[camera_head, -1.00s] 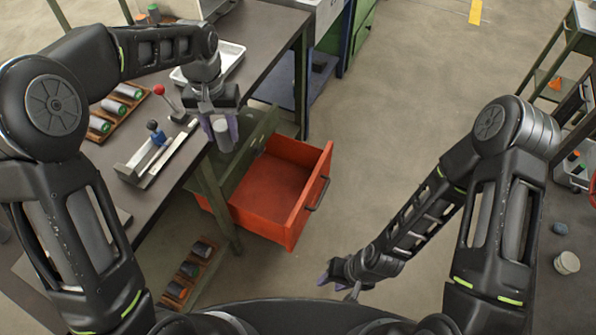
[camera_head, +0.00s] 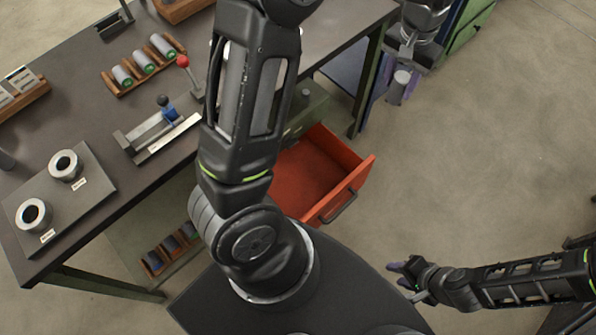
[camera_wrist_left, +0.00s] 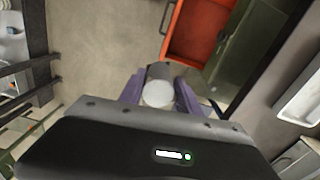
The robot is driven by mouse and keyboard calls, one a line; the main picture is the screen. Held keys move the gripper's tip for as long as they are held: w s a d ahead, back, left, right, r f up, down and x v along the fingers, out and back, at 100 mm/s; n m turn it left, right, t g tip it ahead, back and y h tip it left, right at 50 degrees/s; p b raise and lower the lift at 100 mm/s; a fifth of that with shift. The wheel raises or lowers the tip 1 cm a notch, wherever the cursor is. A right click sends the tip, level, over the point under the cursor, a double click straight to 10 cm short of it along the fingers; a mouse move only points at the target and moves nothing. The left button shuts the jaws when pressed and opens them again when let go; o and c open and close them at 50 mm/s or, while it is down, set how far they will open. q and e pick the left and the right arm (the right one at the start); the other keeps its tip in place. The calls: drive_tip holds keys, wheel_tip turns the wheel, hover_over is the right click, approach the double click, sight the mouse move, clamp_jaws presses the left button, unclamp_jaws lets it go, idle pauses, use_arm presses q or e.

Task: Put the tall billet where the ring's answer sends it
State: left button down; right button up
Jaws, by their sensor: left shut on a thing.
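My left gripper (camera_head: 402,80) is shut on a grey cylindrical billet (camera_head: 401,88) and holds it in the air, to the right of the bench and beyond the open drawer. The left wrist view shows the billet (camera_wrist_left: 159,88) with its pale round end towards the camera, between the purple fingers. Two thick metal rings, one farther (camera_head: 65,165) and one nearer (camera_head: 33,214), stand on a dark plate (camera_head: 85,205) at the bench's left; their small labels are unreadable. My right gripper (camera_head: 405,274) is low, over the floor at the right, with no billet visible; its finger gap is unclear.
The red drawer (camera_head: 355,185) stands open and looks empty. A lower rack (camera_head: 172,262) holds several billets.

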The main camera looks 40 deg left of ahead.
use_arm(q)
drive_tip(key=shift+r, duration=0.1)
